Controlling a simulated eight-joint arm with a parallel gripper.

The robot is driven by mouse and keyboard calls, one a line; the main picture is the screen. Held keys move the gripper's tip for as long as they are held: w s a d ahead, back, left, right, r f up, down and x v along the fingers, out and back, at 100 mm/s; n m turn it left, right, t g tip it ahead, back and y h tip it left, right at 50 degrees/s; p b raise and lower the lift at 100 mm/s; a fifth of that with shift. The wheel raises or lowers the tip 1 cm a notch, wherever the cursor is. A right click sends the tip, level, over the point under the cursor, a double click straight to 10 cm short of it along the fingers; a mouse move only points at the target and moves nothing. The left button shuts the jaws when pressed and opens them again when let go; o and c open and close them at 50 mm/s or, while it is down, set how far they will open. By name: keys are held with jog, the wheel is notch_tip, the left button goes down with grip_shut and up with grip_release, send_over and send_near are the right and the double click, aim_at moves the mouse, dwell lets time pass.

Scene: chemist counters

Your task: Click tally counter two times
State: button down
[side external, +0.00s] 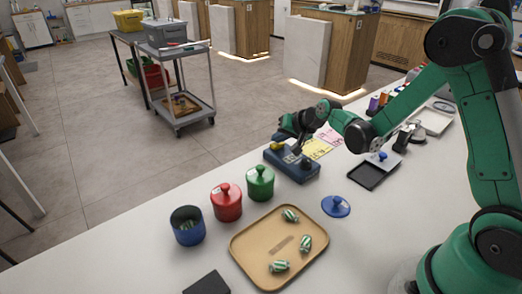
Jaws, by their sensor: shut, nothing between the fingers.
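A dark blue box (290,172), which appears to be the tally counter, stands on the white counter near the middle of the side external view. It has a yellow part at its far left end and a black knob (306,163) at its right end. My gripper (297,150) is shut and empty, pointing down just over the middle of the box. Whether its fingertips touch the box cannot be told. My gripper and wrist hide part of the box's back side.
A tan tray (240,246) with striped candies, a red jar (227,203), a green jar (260,183), an open blue jar (187,227) and a blue lid (336,207) stand nearer. Yellow and pink papers (317,148) lie behind the box. A black-topped scale (373,175) is right.

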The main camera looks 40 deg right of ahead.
aim_at(280, 145)
jog(key=shift+f, duration=0.15)
dwell(0.4)
jog(key=shift+r, duration=0.85)
jog(key=shift+r, duration=2.5)
